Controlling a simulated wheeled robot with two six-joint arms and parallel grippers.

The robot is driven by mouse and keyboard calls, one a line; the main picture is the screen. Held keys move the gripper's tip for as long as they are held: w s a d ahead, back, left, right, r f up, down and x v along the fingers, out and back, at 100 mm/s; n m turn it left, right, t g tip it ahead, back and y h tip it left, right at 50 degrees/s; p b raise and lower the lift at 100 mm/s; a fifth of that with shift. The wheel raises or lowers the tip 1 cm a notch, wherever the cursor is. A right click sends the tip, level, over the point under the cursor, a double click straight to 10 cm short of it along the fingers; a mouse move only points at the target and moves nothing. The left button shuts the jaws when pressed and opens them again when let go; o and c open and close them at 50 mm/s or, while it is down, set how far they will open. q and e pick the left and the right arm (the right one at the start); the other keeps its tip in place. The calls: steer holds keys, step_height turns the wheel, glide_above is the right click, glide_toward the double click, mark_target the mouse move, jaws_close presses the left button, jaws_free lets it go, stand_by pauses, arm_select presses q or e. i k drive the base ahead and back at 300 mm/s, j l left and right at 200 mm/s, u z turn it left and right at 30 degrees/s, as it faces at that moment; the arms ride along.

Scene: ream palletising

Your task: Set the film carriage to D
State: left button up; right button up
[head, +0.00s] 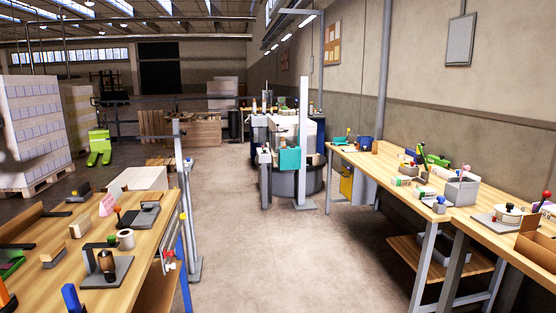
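A pale upright mast (304,120) stands in the middle distance, at the end of the clear aisle. A teal block (289,160), which looks like the film carriage, sits at the mast's left side in its lower half. No letter marks can be read at this distance, so I cannot tell which position the carriage is at. A dark round base (285,188) is beside the mast, with pale stacked goods above it. Neither of my grippers is in view.
A wooden workbench (160,215) with tools is at the left. Another workbench (390,178) with boxes and small items runs along the right wall. A grey post (184,205) stands by the left bench. The concrete floor (245,250) between the benches is clear.

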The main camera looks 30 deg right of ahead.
mark_target(290, 158)
steer(key=i+l+z, duration=0.3)
steer(key=i+z, duration=0.35)
steer(key=i, duration=0.2)
steer(key=i+z, duration=0.1)
steer(key=i, duration=4.4)
steer(key=j, duration=0.1)
